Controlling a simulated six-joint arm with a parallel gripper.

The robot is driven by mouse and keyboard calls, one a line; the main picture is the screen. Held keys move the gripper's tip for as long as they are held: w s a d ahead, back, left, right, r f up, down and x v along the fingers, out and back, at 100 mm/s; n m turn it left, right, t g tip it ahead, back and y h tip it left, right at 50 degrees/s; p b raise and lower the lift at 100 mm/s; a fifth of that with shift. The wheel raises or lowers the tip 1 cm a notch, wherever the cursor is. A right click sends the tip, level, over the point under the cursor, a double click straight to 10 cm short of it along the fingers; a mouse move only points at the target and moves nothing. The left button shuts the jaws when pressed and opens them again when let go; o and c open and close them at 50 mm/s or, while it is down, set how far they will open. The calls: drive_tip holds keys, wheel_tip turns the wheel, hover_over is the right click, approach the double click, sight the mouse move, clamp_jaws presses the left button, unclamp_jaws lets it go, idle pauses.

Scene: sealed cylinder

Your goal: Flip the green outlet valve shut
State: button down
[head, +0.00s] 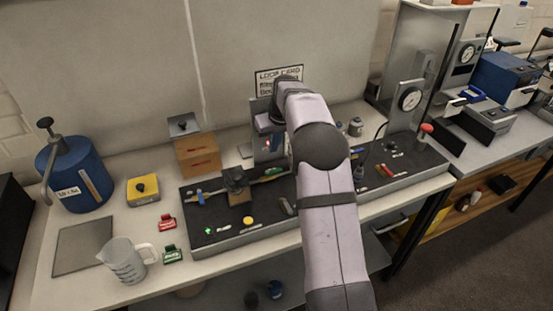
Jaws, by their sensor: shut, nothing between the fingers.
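A long dark board (215,246) on the bench carries the fittings. A small green handle (276,171) lies along a pipe near its middle, left of my arm; I take it to be the outlet valve, but it is too small to tell its setting. A blue handle (200,197) is at the pipe's left end and a red handle (385,170) is right of my arm. My gripper (270,148) points down just above the green handle. It is shut and empty, with its fingertips mostly hidden, so I cannot tell whether it touches the handle.
A dark block-like fitting (237,185) rises from the board left of the green handle. A wooden box (197,155) stands behind it. A blue canister (75,175), yellow box (143,190) and clear jug (122,262) stand at left. A gauge (410,98) stands at right.

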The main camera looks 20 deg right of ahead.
sight(273, 172)
drive_tip(key=p+x, duration=0.2)
drive_tip(key=x, duration=0.3)
drive_tip(key=shift+f, duration=0.15)
drive_tip(key=shift+s+p, duration=0.5)
drive_tip(key=shift+s, duration=0.75)
drive_tip(key=shift+s+p, duration=0.3)
drive_tip(key=shift+s, duration=0.45)
